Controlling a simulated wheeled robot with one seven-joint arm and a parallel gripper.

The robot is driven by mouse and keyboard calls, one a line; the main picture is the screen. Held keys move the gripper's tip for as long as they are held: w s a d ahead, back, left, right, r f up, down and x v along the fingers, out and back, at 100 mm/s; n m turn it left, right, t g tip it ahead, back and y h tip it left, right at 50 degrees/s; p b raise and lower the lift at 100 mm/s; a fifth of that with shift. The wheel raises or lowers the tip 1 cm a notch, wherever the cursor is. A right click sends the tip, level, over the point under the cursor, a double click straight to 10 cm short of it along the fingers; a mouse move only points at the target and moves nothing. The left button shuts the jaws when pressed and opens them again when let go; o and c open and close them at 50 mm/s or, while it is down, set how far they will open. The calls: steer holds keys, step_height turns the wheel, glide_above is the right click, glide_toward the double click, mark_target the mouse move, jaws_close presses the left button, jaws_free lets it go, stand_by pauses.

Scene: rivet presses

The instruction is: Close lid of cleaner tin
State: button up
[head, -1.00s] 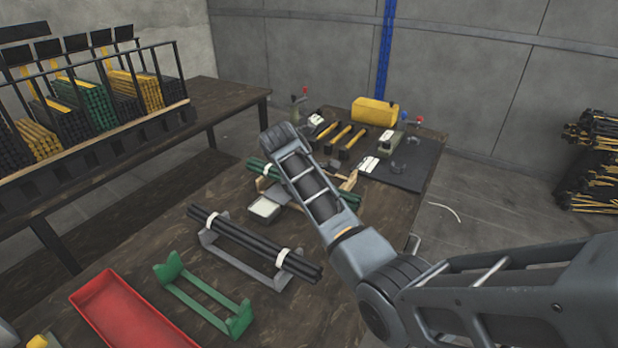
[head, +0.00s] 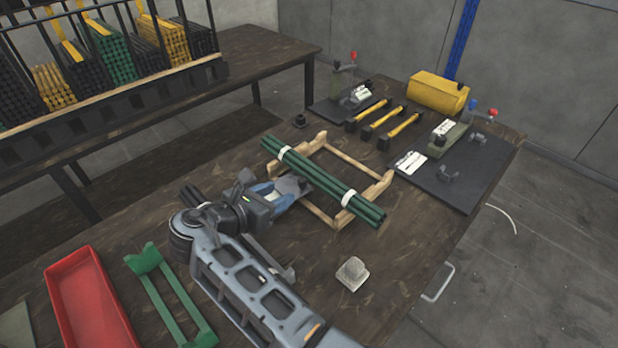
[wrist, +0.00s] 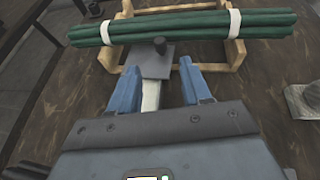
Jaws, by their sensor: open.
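The cleaner tin (wrist: 151,97) shows in the wrist view as a pale strip between my two blue fingers; most of it is hidden by my gripper. Its grey lid (wrist: 150,66), a flat plate with a dark knob, lies just beyond the pale part, on the side toward the wooden rack. The lid looks open, but its exact tilt is unclear. In the head view the lid (head: 293,184) shows as a grey patch at the fingertips. My gripper (wrist: 155,78) is open, with a finger on either side of the tin; I cannot tell whether they touch it.
Green rods (head: 320,180) with white bands lie across a wooden rack (head: 345,157) just beyond the lid. A dark rod bundle is partly behind my arm. A pale block (head: 352,273) stands to the right. A red tray (head: 88,305) and green stand (head: 170,300) are left.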

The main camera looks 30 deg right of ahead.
mark_target(300, 184)
steer(key=x, duration=0.7)
steer(key=shift+d+f, duration=0.15)
steer(key=shift+d, duration=0.15)
jaws_close()
stand_by(0.4)
